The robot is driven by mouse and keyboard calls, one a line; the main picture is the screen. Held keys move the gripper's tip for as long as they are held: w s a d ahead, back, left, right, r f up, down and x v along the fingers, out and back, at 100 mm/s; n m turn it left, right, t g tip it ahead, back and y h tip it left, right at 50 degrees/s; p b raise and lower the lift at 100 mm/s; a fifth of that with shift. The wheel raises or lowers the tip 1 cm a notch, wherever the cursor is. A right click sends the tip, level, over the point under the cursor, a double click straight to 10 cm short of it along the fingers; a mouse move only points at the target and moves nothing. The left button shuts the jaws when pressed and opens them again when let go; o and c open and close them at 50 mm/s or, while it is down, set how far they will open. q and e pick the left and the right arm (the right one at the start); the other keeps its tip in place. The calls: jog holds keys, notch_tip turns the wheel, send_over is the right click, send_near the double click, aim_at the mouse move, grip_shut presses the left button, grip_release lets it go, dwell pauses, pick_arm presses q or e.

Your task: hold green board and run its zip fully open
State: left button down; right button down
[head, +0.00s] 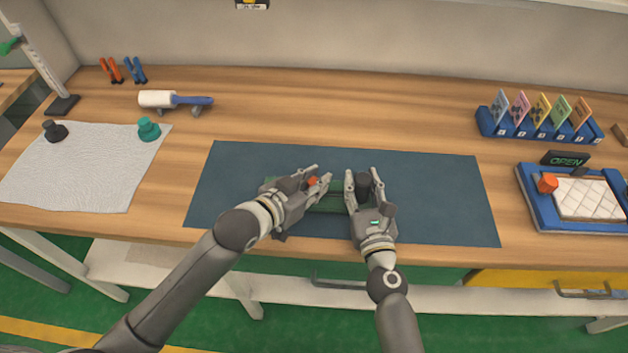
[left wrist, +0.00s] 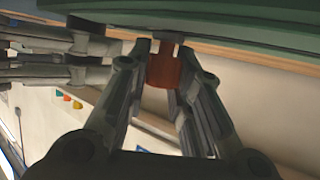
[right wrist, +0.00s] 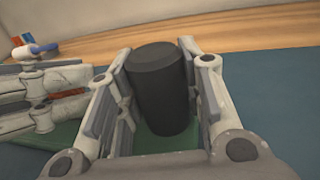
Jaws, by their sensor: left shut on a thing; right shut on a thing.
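The green board (head: 328,203) lies on the dark blue mat, mostly covered by my two grippers. My left gripper (head: 316,180) is shut on the orange-red zip pull (left wrist: 163,69), seen between its fingers in the left wrist view. My right gripper (head: 363,177) is shut on a black round knob (right wrist: 158,92) that stands upright on the green board. The two grippers are close together, the left one just left of the knob. The zip's teeth are hidden, so I cannot tell how far it is open.
The dark blue mat (head: 445,195) is bare on both sides of the board. A white cloth (head: 80,170) with black and teal knobs lies left. A roller (head: 160,99) stands behind. A card rack (head: 540,127) and a blue tray (head: 533,200) with a quilted pad are right.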

pick_arm(q)
jog(key=shift+d, duration=1.1)
jog(key=c, duration=1.3)
grip_release()
jog(key=shift+o, duration=0.2)
jog(key=shift+a, duration=0.1)
jog(key=shift+a, duration=0.45)
jog(key=w+a+v, duration=0.1)
jog(key=v, duration=1.2)
jog(key=w+a+y, duration=0.1)
jog(key=a, duration=0.1)
jog(key=w+a+n, duration=0.1)
jog(key=w+a, duration=0.1)
jog(key=a, duration=0.1)
jog(key=w+a+f+t+y, duration=0.1)
jog(key=a, duration=0.1)
jog(key=shift+w+a+f+n+y, duration=0.1)
jog(key=shift+w+a+n+y, duration=0.1)
jog(key=shift+n+y, duration=0.1)
jog(key=w+a+n+y, duration=0.1)
jog(key=a, duration=0.4)
jog(key=w+a+n+y, duration=0.1)
jog(key=w+a+y, duration=0.1)
jog(key=a, duration=0.3)
jog(key=w+a+n+t+y, duration=0.1)
jog(key=a+y, duration=0.1)
jog(key=a, duration=0.3)
jog(key=shift+w+a, duration=0.2)
